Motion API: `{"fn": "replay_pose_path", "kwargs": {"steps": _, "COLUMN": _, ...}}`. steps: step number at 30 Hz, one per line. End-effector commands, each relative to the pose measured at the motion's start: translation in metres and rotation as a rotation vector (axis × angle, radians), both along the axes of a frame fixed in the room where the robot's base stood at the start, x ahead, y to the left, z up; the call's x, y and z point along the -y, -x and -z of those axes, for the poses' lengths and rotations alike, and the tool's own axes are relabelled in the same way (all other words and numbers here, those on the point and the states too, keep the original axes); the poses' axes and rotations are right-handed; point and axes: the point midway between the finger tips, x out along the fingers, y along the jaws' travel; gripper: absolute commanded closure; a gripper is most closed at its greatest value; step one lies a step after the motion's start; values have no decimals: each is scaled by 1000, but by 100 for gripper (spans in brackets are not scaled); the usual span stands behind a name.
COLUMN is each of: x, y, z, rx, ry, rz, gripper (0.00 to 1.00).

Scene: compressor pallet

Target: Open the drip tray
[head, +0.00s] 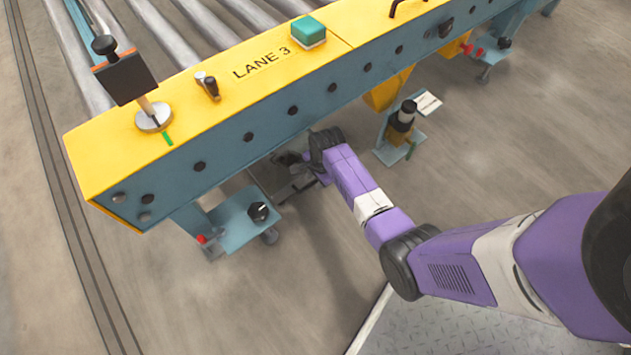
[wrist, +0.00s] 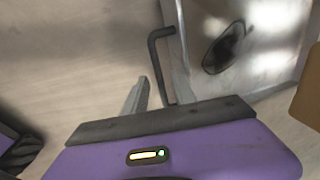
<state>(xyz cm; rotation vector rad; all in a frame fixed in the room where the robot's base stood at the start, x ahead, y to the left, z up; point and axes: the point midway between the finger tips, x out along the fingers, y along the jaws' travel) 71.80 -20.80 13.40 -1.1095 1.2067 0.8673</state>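The drip tray (wrist: 285,82) is a shallow grey metal pan with a dark puddle in it, at the upper right of the wrist view. Its black bar handle (wrist: 160,65) stands out on the left side of the tray. In the head view the tray (head: 268,182) lies low under the conveyor, partly hidden by my arm. My gripper (wrist: 165,90) is close at the handle. The gripper looks open. In the head view its fingers are small and dark.
The yellow and blue conveyor beam (head: 270,120) runs above the tray, over my gripper. A blue foot plate with a black knob (head: 245,215) stands left of the tray. Another blue plate with a bottle-like part (head: 400,135) stands right. The floor in front is clear.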

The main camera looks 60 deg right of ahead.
Motion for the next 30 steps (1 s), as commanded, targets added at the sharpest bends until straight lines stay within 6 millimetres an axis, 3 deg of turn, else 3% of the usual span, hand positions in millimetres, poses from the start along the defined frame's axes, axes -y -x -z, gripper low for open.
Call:
{"fn": "replay_pose_path", "kwargs": {"steps": 9, "x": 0, "y": 0, "z": 3, "rx": 0, "ry": 0, "rz": 0, "gripper": 67}}
{"fn": "replay_pose_path", "kwargs": {"steps": 15, "x": 0, "y": 0, "z": 3, "rx": 0, "ry": 0, "rz": 0, "gripper": 100}}
{"fn": "replay_pose_path", "kwargs": {"steps": 30, "x": 0, "y": 0, "z": 3, "rx": -1, "ry": 0, "rz": -1, "gripper": 100}}
